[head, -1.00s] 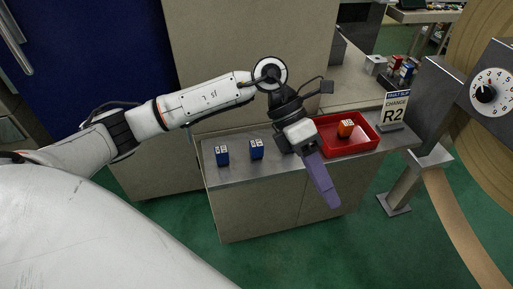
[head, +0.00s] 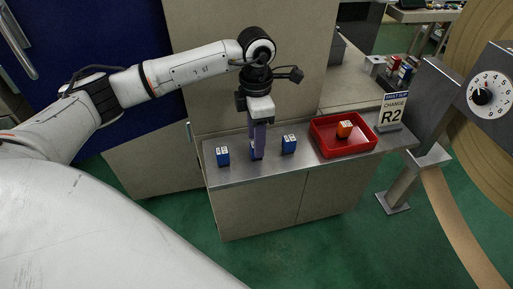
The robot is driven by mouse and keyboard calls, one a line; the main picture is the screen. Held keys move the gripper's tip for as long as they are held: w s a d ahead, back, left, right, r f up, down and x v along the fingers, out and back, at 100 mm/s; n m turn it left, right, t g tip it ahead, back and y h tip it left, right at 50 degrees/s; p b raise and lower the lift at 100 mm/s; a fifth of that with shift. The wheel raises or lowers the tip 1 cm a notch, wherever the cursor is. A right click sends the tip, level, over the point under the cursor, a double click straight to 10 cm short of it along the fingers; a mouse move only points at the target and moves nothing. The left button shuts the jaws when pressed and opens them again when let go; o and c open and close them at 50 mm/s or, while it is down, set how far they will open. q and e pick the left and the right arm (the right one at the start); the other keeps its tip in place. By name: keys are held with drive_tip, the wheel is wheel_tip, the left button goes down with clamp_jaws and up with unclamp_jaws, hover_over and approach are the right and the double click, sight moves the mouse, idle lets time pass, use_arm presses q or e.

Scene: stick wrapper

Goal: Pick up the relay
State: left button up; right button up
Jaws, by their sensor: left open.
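Three small blue relays with white tops stand in a row on the grey metal counter: a left one (head: 222,157), a middle one (head: 251,156) and a right one (head: 289,145). An orange relay (head: 344,129) stands in the red tray (head: 322,143). My left gripper (head: 257,150) is open and points down at the middle blue relay. Its purple finger hides most of that relay, so I cannot tell whether it touches it. My right gripper is not in view.
A grey cabinet with a dial (head: 489,96) stands at the right. More coloured parts (head: 401,71) sit on the back counter. The counter's front strip (head: 270,174) is clear.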

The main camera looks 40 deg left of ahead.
use_arm(q)
drive_tip(key=shift+w+f, duration=0.1)
drive_tip(key=shift+f, duration=1.25)
clamp_jaws()
wheel_tip(320, 180, up, 9)
drive_tip(key=shift+b, duration=0.55)
drive_tip(key=shift+r, duration=0.6)
drive_tip(key=shift+s+d+m, duration=0.35)
drive_tip(key=shift+d+m, duration=0.15)
drive_tip(key=shift+m, duration=0.6)
drive_tip(key=s+d+f+m, duration=0.1)
drive_tip(key=s+d+m, duration=0.3)
drive_tip(key=m, duration=0.9)
drive_tip(key=s+d+m, duration=0.5)
drive_tip(key=s+m, duration=0.2)
drive_tip(key=m, duration=0.5)
drive_tip(key=shift+f+m, duration=0.4)
